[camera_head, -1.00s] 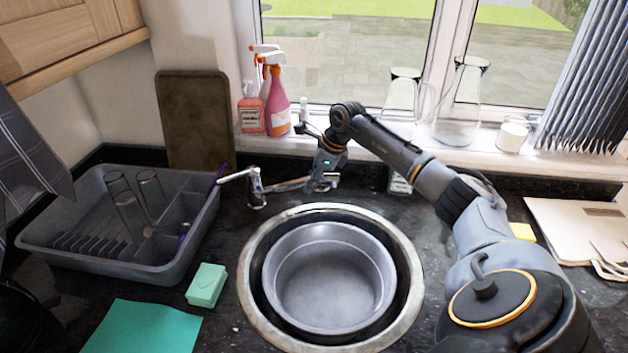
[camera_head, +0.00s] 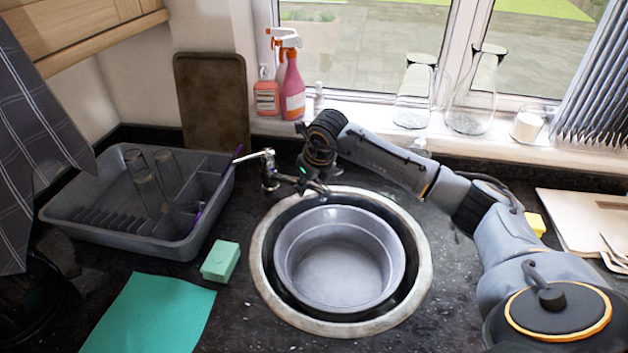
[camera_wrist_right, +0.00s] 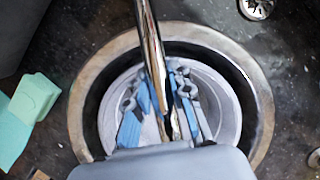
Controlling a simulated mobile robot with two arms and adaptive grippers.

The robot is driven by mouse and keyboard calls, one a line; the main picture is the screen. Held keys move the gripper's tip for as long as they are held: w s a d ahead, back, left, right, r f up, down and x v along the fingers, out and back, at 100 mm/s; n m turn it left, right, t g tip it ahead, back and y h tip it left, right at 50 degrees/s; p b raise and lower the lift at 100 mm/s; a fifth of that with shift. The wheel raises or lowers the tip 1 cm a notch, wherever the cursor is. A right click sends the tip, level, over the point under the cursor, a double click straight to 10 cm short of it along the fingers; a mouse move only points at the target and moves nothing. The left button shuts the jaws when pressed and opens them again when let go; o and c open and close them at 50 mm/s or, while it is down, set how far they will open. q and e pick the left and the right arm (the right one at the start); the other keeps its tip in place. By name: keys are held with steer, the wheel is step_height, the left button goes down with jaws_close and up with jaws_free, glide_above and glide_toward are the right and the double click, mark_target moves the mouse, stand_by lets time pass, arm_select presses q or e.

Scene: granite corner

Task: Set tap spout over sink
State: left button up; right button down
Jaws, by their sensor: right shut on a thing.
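The chrome tap (camera_head: 270,179) stands behind the sink's left rear, with a pale lever on top. Its spout (camera_head: 288,178) runs right from the body to the rear rim of the round sink (camera_head: 264,296). In the right wrist view the spout (camera_wrist_right: 151,45) crosses the sink rim (camera_wrist_right: 88,75) and overlies the bowl. My right gripper (camera_head: 314,188) is shut on the spout near its end; its blue-padded fingers (camera_wrist_right: 160,98) lie on both sides of the tube. The wrist partly hides the spout in the head view. My left gripper is not in view.
A grey basin (camera_head: 284,270) sits inside the sink. A dish rack (camera_head: 180,247) with glasses, a green sponge (camera_head: 220,260) and a teal cloth (camera_head: 150,315) lie left.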

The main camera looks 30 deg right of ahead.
steer(key=shift+a+m, duration=0.3)
steer(key=shift+a, duration=0.1)
steer(key=c, duration=1.2)
jaws_free()
steer(key=shift+o, duration=0.2)
steer(key=shift+r, duration=0.2)
steer(key=v, duration=1.1)
steer(key=shift+s+r, duration=0.2)
steer(key=shift+r, duration=0.1)
steer(key=shift+a, duration=0.1)
